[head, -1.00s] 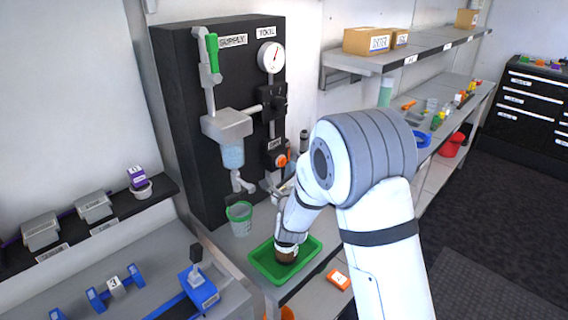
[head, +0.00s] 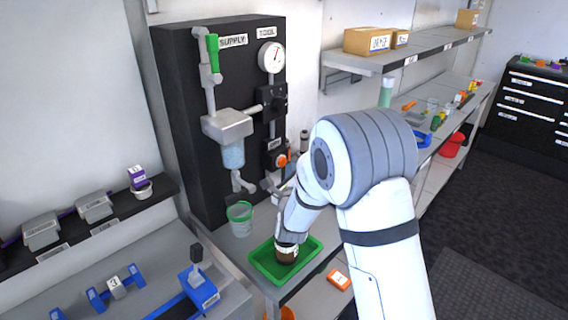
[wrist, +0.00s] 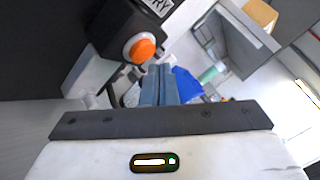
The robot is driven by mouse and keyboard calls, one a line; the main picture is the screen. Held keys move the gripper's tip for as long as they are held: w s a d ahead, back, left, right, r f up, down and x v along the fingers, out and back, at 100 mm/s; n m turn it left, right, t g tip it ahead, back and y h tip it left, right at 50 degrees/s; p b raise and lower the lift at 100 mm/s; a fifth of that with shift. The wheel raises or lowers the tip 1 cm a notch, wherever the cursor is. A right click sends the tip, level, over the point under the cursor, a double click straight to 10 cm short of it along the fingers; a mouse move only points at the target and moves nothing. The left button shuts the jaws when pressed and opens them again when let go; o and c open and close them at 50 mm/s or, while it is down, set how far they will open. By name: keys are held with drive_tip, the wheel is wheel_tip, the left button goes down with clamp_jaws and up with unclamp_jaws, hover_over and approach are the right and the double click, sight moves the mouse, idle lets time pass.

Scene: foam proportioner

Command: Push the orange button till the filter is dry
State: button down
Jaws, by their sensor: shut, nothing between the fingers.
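The orange button (head: 281,160) sits on a dark block on the black panel, under a small label. In the wrist view the orange button (wrist: 142,48) has a pale ring, and the label on its block ends in "RY". My gripper (head: 268,186) is just below the button in the head view, partly hidden by my arm. In the wrist view my gripper (wrist: 158,72) has its fingers together, empty, pointing just right of and below the button, seemingly apart from it. The filter bowl (head: 233,155) is clear with bluish contents, hanging under a grey housing.
A green-rimmed beaker (head: 240,219) stands below the filter's drain. A green tray (head: 262,266) holds a brown jar (head: 286,254) below my wrist. A gauge (head: 271,57) and a green-handled valve (head: 213,54) are higher on the panel. A shelf (head: 400,62) is to the right.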

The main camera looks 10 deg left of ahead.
drive_tip(key=shift+w+a+f+b, duration=0.1)
drive_tip(key=shift+w+a+b, duration=0.1)
drive_tip(key=shift+b, duration=0.4)
drive_tip(key=shift+w+a+b, duration=0.4)
drive_tip(key=shift+a+b, duration=0.1)
drive_tip(key=shift+b, duration=0.25)
idle(0.9)
drive_tip(key=shift+s+d, duration=0.1)
drive_tip(key=shift+d, duration=0.05)
drive_tip(key=shift+s+d+b, duration=0.45)
drive_tip(key=shift+d+b, duration=0.1)
drive_tip(key=shift+b, duration=0.4)
drive_tip(key=shift+d, duration=0.1)
drive_tip(key=s+d+b, duration=0.2)
drive_tip(key=d+b, duration=0.1)
drive_tip(key=shift+s, duration=0.25)
drive_tip(key=shift+s+d+b, duration=0.3)
drive_tip(key=shift+d+b, duration=0.1)
